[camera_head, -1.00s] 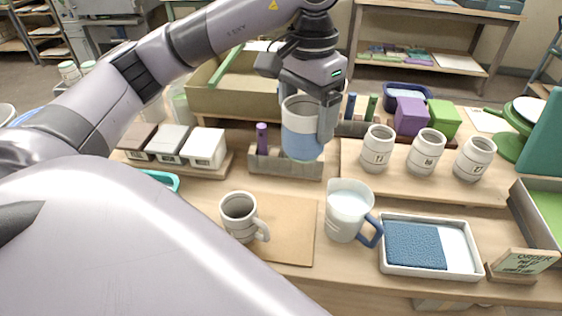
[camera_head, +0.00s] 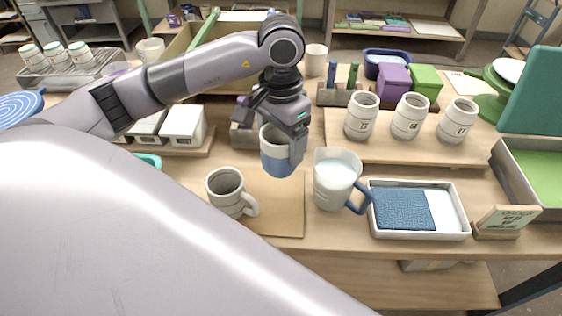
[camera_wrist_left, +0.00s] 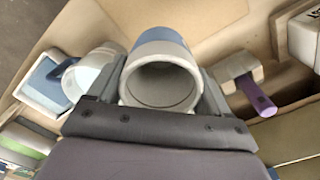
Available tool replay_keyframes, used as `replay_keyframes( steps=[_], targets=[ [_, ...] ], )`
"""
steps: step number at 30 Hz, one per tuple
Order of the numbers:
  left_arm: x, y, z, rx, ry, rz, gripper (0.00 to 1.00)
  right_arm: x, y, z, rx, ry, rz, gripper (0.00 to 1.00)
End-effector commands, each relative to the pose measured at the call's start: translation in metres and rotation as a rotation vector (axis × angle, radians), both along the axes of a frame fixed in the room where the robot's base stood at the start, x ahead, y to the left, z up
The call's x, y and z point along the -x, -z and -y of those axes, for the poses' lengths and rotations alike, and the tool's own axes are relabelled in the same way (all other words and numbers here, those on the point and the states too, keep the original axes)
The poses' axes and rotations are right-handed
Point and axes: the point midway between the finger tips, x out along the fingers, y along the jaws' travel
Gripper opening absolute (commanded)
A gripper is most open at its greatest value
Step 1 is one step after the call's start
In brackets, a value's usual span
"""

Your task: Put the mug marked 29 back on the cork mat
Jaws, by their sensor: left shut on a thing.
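My left gripper (camera_head: 280,137) is shut on a white mug with a blue lower part (camera_head: 277,160). It holds the mug upright in the air, over the back part of the cork mat (camera_head: 285,213). In the left wrist view the same mug (camera_wrist_left: 160,82) sits between the two fingers, its open mouth facing the camera. I see no number on it. A grey banded mug (camera_head: 226,192) stands at the mat's left side, handle to the right. My right gripper is not in view.
A white jug with a blue handle (camera_head: 335,180) stands close by the mat's right edge. Right of it is a white tray with a blue pad (camera_head: 420,233). Several marked cups (camera_head: 410,116) stand on a board behind. The mat's middle and right are clear.

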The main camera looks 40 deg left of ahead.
Motion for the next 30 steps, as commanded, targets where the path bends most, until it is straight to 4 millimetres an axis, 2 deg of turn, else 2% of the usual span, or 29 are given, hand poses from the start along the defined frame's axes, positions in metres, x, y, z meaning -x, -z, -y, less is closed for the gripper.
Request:
replay_keyframes(
  steps=[3, 11, 16, 29, 30],
  targets=[
    [0.000, 0.017, 0.000, 0.001, 0.001, 0.000, 0.37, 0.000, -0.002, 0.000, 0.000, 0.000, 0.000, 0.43],
    [0.000, 0.038, 0.000, 0.001, 0.000, -0.002, 0.37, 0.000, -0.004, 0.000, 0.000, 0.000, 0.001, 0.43],
    [0.000, 0.064, 0.001, 0.001, 0.001, -0.002, 0.37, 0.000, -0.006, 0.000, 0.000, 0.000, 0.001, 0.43],
    [-0.001, 0.072, 0.000, 0.001, 0.001, 0.003, 0.37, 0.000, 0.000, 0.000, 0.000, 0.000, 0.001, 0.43],
    [0.000, 0.071, 0.000, 0.000, 0.001, 0.001, 0.89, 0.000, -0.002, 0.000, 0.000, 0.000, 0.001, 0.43]
  ],
)
